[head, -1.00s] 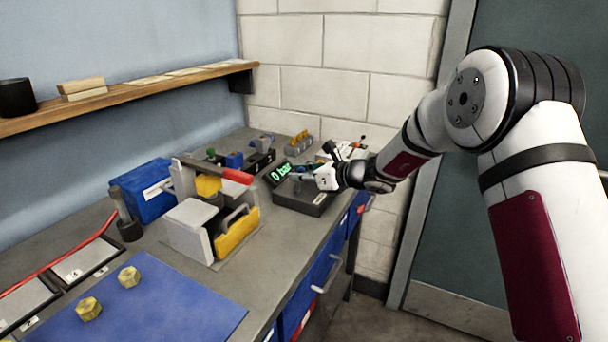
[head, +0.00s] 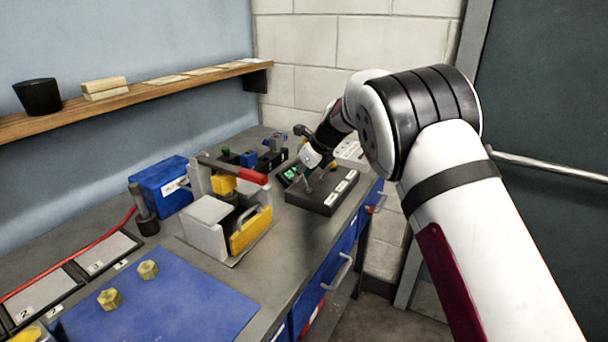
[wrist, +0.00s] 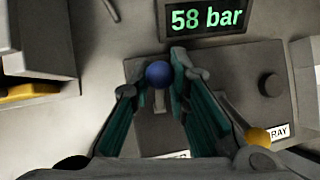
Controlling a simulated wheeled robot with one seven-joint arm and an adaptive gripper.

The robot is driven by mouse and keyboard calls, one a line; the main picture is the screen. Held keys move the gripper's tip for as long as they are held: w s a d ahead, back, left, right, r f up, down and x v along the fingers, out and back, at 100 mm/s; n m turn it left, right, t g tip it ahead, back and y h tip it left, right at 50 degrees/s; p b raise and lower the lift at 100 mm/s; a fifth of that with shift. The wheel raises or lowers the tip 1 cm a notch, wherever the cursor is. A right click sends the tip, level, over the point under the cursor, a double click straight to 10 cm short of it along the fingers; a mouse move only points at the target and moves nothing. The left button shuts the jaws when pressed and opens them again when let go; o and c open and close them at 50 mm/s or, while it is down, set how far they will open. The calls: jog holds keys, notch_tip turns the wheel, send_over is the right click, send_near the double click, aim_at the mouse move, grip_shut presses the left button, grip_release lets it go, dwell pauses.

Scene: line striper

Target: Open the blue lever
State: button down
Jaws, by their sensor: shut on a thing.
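The blue lever (wrist: 158,73) shows in the wrist view as a round blue knob on a short pale stem, standing on the dark control box (head: 322,202). My gripper (wrist: 153,80) has its fingers on both sides of the knob and is shut on it. In the head view my gripper (head: 308,166) is over the left part of the box, and the blue knob cannot be made out there. The display (wrist: 207,18) at the back of the box reads 58 bar in green.
A yellow knob (wrist: 258,136) stands close to my right finger, and a black knob (wrist: 270,85) is farther right. Left of the box is a grey fixture with a red-handled clamp (head: 237,170). A blue bin (head: 160,187) stands behind it.

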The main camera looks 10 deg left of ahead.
jog(key=shift+w+a+h, duration=0.1)
jog(key=shift+a+h, duration=0.05)
jog(key=shift+h, duration=0.15)
dwell(0.4)
jog(key=c, duration=1.7)
grip_release()
jog(key=v, duration=1.2)
jog(key=shift+w, duration=0.15)
